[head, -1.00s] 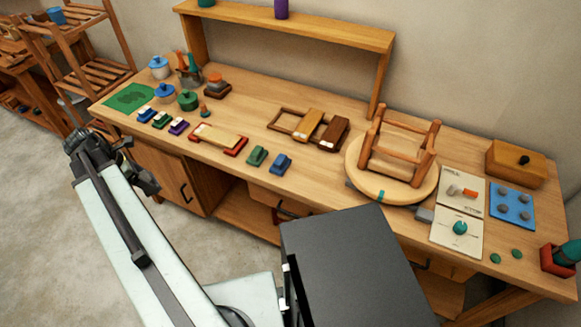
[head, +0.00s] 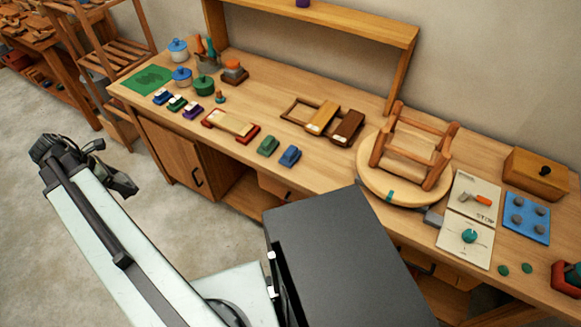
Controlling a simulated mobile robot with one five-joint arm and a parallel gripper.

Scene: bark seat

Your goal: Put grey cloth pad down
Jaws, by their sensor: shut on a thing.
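My gripper (head: 122,184) is at the left of the head view, at the far end of my arm, over the floor in front of the bench's left cupboard. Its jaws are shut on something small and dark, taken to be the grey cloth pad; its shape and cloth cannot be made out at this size. No other grey cloth pad shows on the bench. The wooden workbench (head: 235,160) stands beyond the gripper, which is apart from it.
An upturned stool (head: 410,160) with a round seat rests on the bench. Blue and green blocks (head: 290,156), a red-ended board (head: 231,124), lidded pots (head: 203,86) and a green mat (head: 147,78) lie leftward. Small bare patches remain between them. A shelf rack (head: 105,60) stands far left.

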